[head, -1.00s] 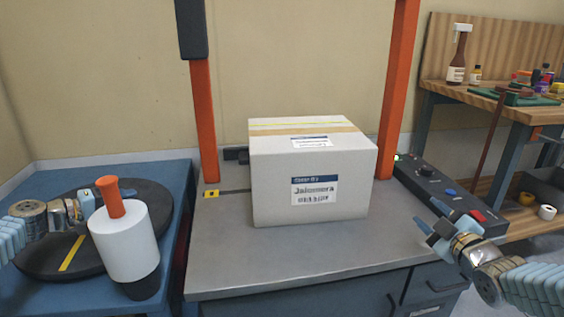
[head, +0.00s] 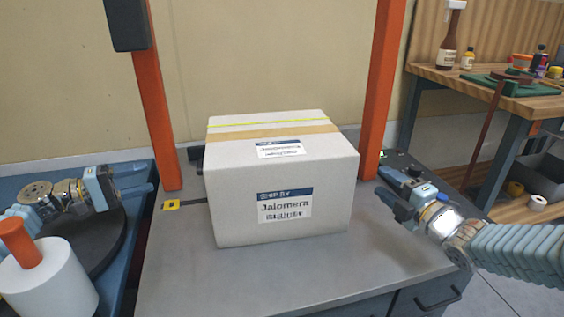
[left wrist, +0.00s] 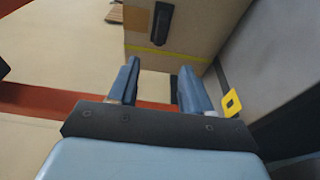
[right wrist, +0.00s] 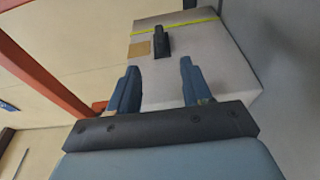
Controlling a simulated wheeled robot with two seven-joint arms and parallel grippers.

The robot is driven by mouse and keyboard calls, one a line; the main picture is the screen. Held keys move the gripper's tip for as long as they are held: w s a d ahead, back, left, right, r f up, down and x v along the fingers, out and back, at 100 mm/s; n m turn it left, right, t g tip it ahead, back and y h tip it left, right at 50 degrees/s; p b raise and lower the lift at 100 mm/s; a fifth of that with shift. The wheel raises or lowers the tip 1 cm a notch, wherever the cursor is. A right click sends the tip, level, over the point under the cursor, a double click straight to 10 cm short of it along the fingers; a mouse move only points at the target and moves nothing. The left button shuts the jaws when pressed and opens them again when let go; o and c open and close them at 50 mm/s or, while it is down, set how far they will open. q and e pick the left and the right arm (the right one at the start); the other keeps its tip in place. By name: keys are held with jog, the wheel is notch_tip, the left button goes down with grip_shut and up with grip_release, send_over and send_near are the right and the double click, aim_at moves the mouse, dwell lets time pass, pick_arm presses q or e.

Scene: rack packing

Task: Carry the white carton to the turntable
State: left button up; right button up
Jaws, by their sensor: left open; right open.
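The white carton (head: 240,210) stands upright on the grey bench top (head: 175,275), with tape across its top and a label on its front. My left gripper (head: 150,182) is open and empty, left of the carton and apart from it. My right gripper (head: 385,182) is open and empty, just right of the carton with a small gap. The carton also shows ahead of the fingers in the left wrist view (left wrist: 190,32) and the right wrist view (right wrist: 205,65). The dark round turntable (head: 112,245) is on the blue table at left, partly hidden by my left arm and a white roll.
A white cylinder with an orange handle (head: 45,280) stands at the front left. Orange posts (head: 155,120) (head: 385,90) rise behind the carton on both sides. A control box (head: 400,162) lies behind my right gripper. A wooden shelf (head: 480,90) is at right.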

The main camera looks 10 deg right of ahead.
pick_arm(q)
jog(key=shift+w, duration=0.15)
pick_arm(e)
jog(key=shift+w+d, duration=0.1)
pick_arm(q)
jog(key=shift+d, duration=0.1)
jog(key=x, duration=1.3)
jog(key=shift+w+d, duration=0.15)
jog(key=shift+d, duration=0.2)
pick_arm(e)
jog(key=x, duration=1.4)
pick_arm(q)
grip_shut()
pick_arm(e)
grip_shut()
pick_arm(q)
jog(key=shift+f, duration=0.1)
pick_arm(e)
jog(key=shift+f, duration=0.1)
